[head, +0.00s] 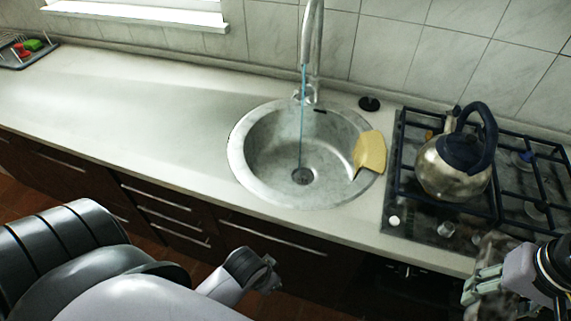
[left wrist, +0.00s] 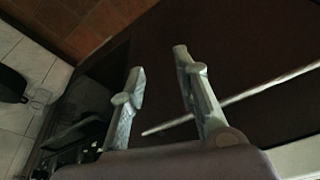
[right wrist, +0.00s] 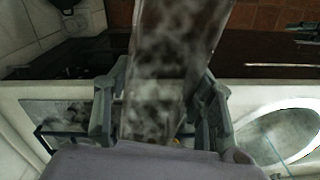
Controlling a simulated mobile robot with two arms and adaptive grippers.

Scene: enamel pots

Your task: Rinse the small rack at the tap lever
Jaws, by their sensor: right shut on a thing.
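My right gripper (head: 487,283) is at the lower right of the head view, in front of the hob. It is shut on a grey, dark-blotched piece, taken to be the small rack (right wrist: 168,70), which stretches up between the fingers in the right wrist view. In the head view the rack (head: 487,250) is small and partly cut off by the gripper. The tap (head: 312,45) stands behind the sink, and a thin blue stream runs from it to the drain. I cannot clearly make out its lever. My left gripper (head: 266,272) is open and empty before the cabinets; its fingers (left wrist: 160,75) stand apart.
The round sink (head: 240,165) is set in the pale counter (head: 130,100). A yellow cloth (head: 370,152) hangs on its right rim. A dish rack (head: 20,60) is far left.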

